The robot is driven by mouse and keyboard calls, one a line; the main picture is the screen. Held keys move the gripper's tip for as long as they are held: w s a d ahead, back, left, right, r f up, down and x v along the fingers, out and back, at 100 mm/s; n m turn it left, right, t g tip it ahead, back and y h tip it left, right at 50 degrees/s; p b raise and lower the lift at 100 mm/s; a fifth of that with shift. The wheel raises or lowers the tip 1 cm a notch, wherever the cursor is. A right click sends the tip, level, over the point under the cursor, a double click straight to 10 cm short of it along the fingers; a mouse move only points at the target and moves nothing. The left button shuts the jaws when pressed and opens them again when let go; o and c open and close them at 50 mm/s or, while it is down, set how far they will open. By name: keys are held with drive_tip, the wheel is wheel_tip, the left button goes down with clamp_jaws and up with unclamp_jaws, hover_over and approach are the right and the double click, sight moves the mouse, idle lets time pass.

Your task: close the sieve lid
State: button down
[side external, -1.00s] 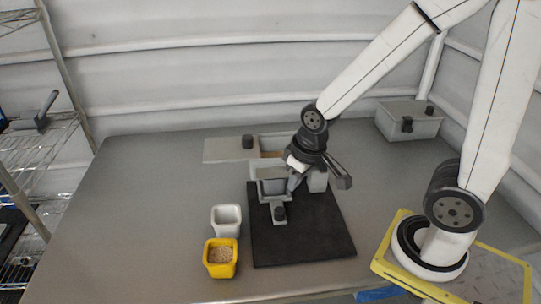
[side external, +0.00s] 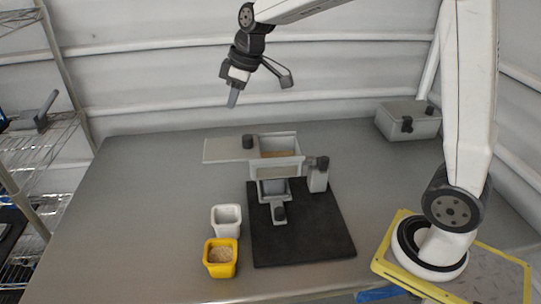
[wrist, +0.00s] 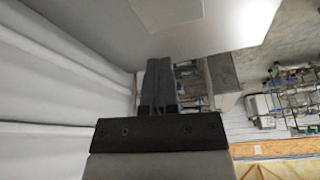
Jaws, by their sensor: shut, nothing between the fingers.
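The sieve lid is a flat grey plate (side external: 222,150) with a black knob (side external: 248,141), at the back middle of the table in the side view. It lies to the left of the open grey hopper box (side external: 275,170), whose inside shows a brownish content at the top. The lid leaves most of the box's top uncovered. My gripper (side external: 233,102) is shut and empty, high above the lid, pointing down and slightly left. In the wrist view its fingers (wrist: 160,75) are together with nothing between them. The lid is not seen in the wrist view.
A grey post with a black top (side external: 319,170) stands right of the hopper. A white cup (side external: 226,220) and yellow cup (side external: 220,258) stand at front left. A grey case (side external: 410,120) is back right.

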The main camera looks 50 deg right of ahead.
drive_tip(key=shift+w+r, duration=0.2)
drive_tip(key=shift+r, duration=0.1)
drive_tip(key=shift+f, duration=0.1)
approach(233, 145)
drive_tip(key=w+a+f, duration=0.2)
drive_tip(key=w+f, duration=0.1)
drive_tip(key=w+a+f, duration=0.1)
drive_tip(key=f, duration=0.1)
drive_tip(key=shift+w+f, duration=0.15)
drive_tip(key=shift+w, duration=0.2)
drive_tip(key=shift+s+f, duration=0.1)
drive_tip(key=shift+s+d, duration=0.5)
drive_tip(key=shift+s, duration=0.25)
drive_tip(key=shift+s+d, duration=0.5)
drive_tip(key=shift+s, duration=0.3)
